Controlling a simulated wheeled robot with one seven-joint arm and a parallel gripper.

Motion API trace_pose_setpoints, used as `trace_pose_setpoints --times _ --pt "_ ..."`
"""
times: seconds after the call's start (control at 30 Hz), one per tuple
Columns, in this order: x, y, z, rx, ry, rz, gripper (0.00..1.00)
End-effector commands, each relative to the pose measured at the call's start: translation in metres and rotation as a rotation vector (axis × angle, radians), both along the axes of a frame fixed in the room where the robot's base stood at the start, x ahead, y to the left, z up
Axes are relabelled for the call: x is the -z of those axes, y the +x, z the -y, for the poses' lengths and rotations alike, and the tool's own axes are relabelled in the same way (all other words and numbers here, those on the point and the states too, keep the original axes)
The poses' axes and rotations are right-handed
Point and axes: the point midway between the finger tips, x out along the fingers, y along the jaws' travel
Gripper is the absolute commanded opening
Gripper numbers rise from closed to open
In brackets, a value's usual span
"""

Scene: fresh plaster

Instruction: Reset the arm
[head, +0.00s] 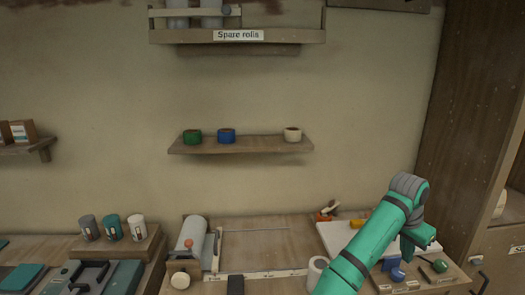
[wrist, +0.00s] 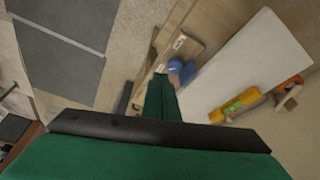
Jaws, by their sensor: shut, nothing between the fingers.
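My green arm reaches up from the bottom right of the head view, and my gripper (head: 408,257) points down over the right end of the workbench. In the wrist view my gripper (wrist: 161,82) shows its green fingers together, with nothing between them. A blue object (head: 397,272) sits just below and beside my gripper in the head view; it also shows in the wrist view (wrist: 177,65) ahead of the fingertips. My gripper appears apart from it.
A green roll (head: 192,137), blue roll (head: 227,135) and cream roll (head: 292,134) stand on the wall shelf (head: 240,147). A dark wooden cabinet (head: 468,120) stands at right.

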Motion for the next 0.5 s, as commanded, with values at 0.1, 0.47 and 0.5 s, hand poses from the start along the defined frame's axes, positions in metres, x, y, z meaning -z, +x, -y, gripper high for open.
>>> trace_pose_setpoints --times 0.1,0.47,0.5 --pt "0.013 -0.001 0.003 -0.003 -0.02 -0.004 0.0" --pt "0.062 -0.005 0.011 -0.028 -0.118 -0.008 0.0" --pt "0.069 -0.006 0.012 -0.033 -0.132 -0.009 0.0"
